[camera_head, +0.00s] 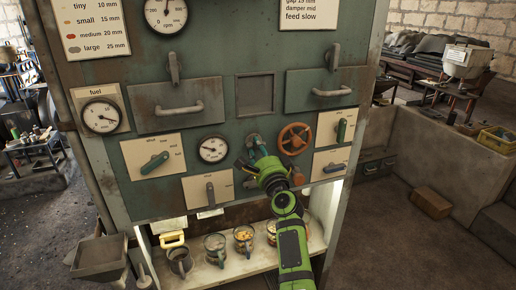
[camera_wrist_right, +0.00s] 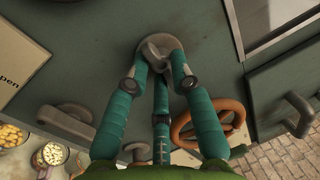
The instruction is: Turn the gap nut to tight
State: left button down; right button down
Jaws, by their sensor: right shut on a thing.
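The gap nut (camera_wrist_right: 160,46) is a grey knob with a rounded base on the green-grey panel, at the top middle of the right wrist view. In the head view its top (camera_head: 253,138) shows just above my right gripper. My right gripper (camera_head: 257,152), teal-fingered and green-bodied, reaches up to the panel. In the right wrist view its fingers (camera_wrist_right: 160,75) are shut on the nut, one on each side and a third below. Part of the nut is hidden by the fingers. My left gripper is not in view.
An orange-red handwheel (camera_head: 295,138) sits close to the right of the nut. A small dial (camera_head: 213,149) is to the left, with lever plates (camera_head: 154,158) around. Two drawers with handles (camera_head: 180,108) are above. Below, a shelf holds several mugs (camera_head: 215,249).

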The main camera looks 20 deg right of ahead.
jog(key=shift+r, duration=0.25)
jog(key=c, duration=1.1)
grip_release()
jog(key=shift+f, duration=0.15)
